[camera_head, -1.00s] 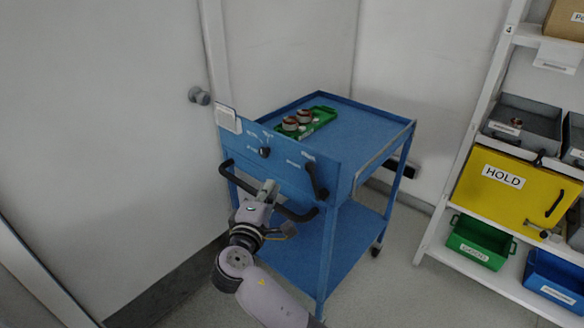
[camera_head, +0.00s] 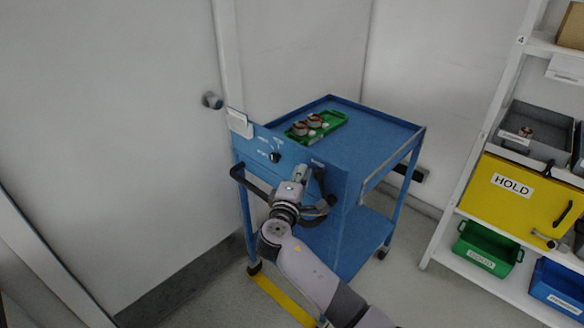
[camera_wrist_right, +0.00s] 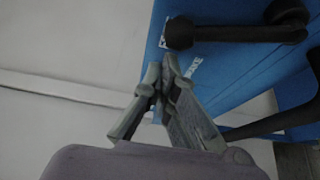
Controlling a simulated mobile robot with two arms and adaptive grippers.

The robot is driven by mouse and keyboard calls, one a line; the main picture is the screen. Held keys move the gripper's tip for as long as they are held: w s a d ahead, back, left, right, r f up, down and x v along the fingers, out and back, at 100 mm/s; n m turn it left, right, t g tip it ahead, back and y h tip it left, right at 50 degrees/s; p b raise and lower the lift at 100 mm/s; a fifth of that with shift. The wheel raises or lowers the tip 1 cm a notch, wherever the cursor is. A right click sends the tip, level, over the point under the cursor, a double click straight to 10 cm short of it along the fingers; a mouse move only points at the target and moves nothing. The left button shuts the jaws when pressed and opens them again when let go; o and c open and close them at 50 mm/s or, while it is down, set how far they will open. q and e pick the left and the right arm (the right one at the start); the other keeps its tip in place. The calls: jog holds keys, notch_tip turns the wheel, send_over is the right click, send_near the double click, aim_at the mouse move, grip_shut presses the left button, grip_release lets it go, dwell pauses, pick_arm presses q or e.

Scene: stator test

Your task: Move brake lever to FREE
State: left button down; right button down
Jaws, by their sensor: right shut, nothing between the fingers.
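My right gripper (camera_head: 301,170) is shut and empty just left of the lever. My left gripper is not in view.
A black push handle (camera_head: 250,183) sticks out from the cart front. A small black knob (camera_head: 275,156) is on the panel. A green tray (camera_head: 330,122) with round parts sits on the cart. A shelf with a yellow HOLD box (camera_head: 480,190) stands at right.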

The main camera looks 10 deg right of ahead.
aim_at(315, 176)
jog(key=shift+s+d, duration=0.1)
jog(key=shift+s, duration=0.05)
jog(key=s+m+b, duration=0.1)
jog(key=b, duration=0.1)
jog(key=s+d+r+b, duration=0.1)
jog(key=s+d+m+t+b, duration=0.1)
jog(key=b, duration=0.1)
jog(key=shift+s+d+r+m+h+b, duration=0.1)
jog(key=shift+d+r+m+h+b, duration=0.2)
jog(key=shift+h, duration=0.1)
jog(key=shift+a, duration=0.1)
dwell(0.3)
